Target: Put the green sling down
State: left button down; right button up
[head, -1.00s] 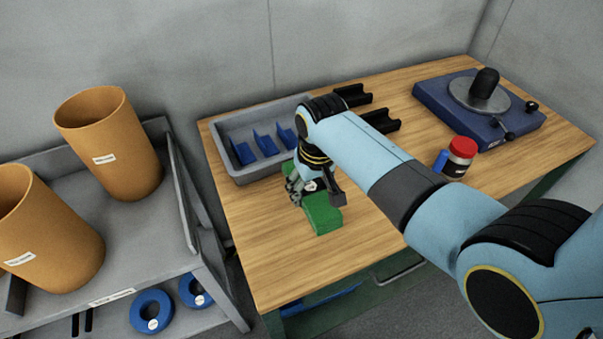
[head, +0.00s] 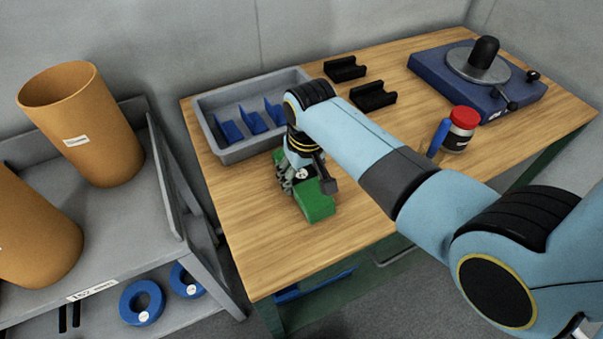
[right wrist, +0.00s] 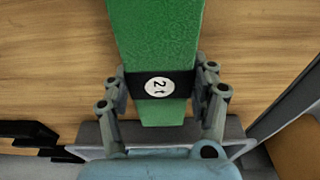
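The green sling (head: 317,205) is a folded green block with a black band and a white round "2 t" label (right wrist: 158,86). It is at the table's front left part, just in front of the grey tray. My right gripper (head: 299,177) points down over its far end. In the right wrist view the fingers (right wrist: 160,85) close on both sides of the sling (right wrist: 155,35) at the band. The sling is at or very near the tabletop; I cannot tell if it touches. My left gripper is not in view.
The grey tray (head: 240,153) with blue dividers stands behind the sling. Black cradles (head: 372,96), a red-lidded jar (head: 461,130), a blue-handled item (head: 438,138) and a blue device (head: 440,85) are on the wooden table (head: 265,245). A shelf with orange tubs (head: 85,140) stands left.

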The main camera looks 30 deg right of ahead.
aim_at(305, 179)
jog(key=o, duration=0.4)
jog(key=shift+o, duration=0.2)
jog(key=shift+r, duration=0.25)
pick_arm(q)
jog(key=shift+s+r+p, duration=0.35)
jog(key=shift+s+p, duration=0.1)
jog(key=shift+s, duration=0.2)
pick_arm(e)
notch_tip(305, 179, up, 12)
jog(key=s, duration=0.2)
jog(key=shift+f, duration=0.15)
